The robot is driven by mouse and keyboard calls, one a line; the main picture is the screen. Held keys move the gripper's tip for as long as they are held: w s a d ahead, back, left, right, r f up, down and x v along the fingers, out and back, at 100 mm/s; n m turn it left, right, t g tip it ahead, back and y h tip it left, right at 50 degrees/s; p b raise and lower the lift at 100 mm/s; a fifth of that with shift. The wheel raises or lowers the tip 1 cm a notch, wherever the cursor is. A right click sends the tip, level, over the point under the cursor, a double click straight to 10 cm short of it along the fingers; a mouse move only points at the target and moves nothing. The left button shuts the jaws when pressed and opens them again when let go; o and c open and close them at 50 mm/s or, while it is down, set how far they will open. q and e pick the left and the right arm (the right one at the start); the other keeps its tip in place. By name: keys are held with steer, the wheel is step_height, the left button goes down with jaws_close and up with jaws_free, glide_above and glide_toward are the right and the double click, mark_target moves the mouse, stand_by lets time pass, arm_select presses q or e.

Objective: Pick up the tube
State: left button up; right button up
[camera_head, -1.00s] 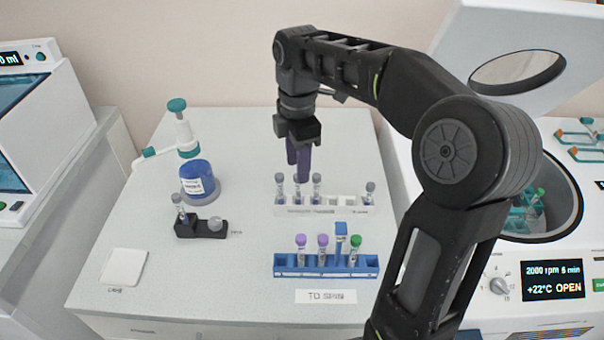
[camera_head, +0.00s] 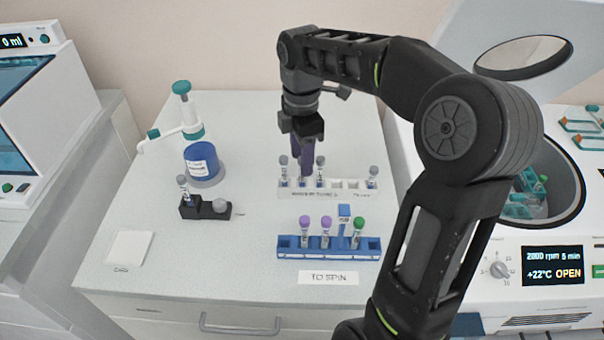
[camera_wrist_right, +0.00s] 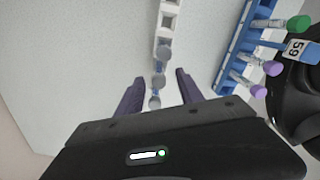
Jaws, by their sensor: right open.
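A white rack (camera_head: 345,194) holds several grey-capped tubes, three at its left part and one tube (camera_head: 372,176) at its right end. My right gripper (camera_head: 306,172) points down over the left part of this rack, with its purple fingers open. In the right wrist view, the fingers (camera_wrist_right: 160,77) stand on either side of the row of grey caps, with a middle tube (camera_wrist_right: 158,81) between them. The fingers partly hide that tube in the head view. I cannot tell whether they touch it. My left gripper is out of view.
A blue rack (camera_head: 290,252) in front holds two purple-capped tubes, a green-capped tube (camera_head: 358,230) and a blue tag. A black holder (camera_head: 207,211) and a blue-and-white bottle (camera_head: 202,160) stand left. The open centrifuge (camera_head: 540,200) is right.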

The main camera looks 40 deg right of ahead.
step_height(320, 180, down, 5)
steer(key=shift+r+p, duration=0.1)
steer(key=shift+p, duration=0.35)
stand_by(0.3)
jaws_close()
